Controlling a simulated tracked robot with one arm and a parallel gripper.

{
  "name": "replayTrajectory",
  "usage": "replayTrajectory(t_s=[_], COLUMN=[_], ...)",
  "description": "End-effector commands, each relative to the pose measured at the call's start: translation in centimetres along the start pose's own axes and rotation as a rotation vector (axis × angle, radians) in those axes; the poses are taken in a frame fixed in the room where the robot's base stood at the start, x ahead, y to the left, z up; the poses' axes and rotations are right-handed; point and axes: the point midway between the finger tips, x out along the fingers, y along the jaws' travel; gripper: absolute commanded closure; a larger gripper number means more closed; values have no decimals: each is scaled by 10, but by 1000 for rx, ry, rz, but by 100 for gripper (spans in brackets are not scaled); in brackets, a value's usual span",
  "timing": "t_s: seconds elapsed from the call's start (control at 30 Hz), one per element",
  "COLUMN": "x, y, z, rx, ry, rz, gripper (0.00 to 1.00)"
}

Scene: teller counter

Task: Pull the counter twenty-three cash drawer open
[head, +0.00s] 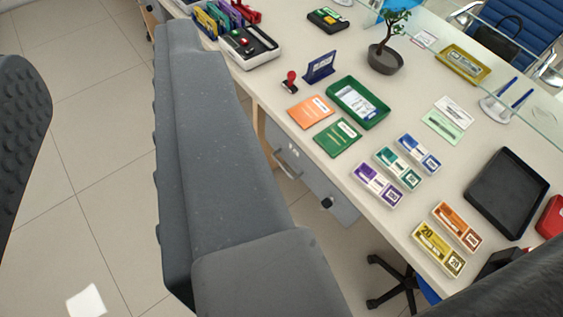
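A grey drawer unit (315,181) hangs under the front edge of the counter (295,142). A pale bar handle (289,163) and a small dark knob (327,203) show on it. Part of the unit is hidden behind my gripper, and no number can be read on it. My gripper (100,55) is open, with its two grey, bump-padded fingers wide apart and only floor between them. The nearer, larger finger crosses the middle of the view, just left of the handle. I cannot tell whether it touches the unit.
On the counter are a green tray (380,121), several banknote packs (399,169), a black tray (535,192), a navy sign (320,67), a stamp (290,81) and a potted plant (386,58). A chair base (392,285) stands below the counter. Open tiled floor (95,190) lies left.

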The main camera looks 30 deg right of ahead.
Motion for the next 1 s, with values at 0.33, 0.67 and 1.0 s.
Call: replayTrajectory(t_s=[0.33, 0.67, 1.0], x=[49, 196, 330], y=[-13, -31, -24], z=[10, 62, 157], rx=[-42, -167, -299], ry=[0, 31, 41], rz=[-32, -65, 14], gripper=[68, 68, 68])
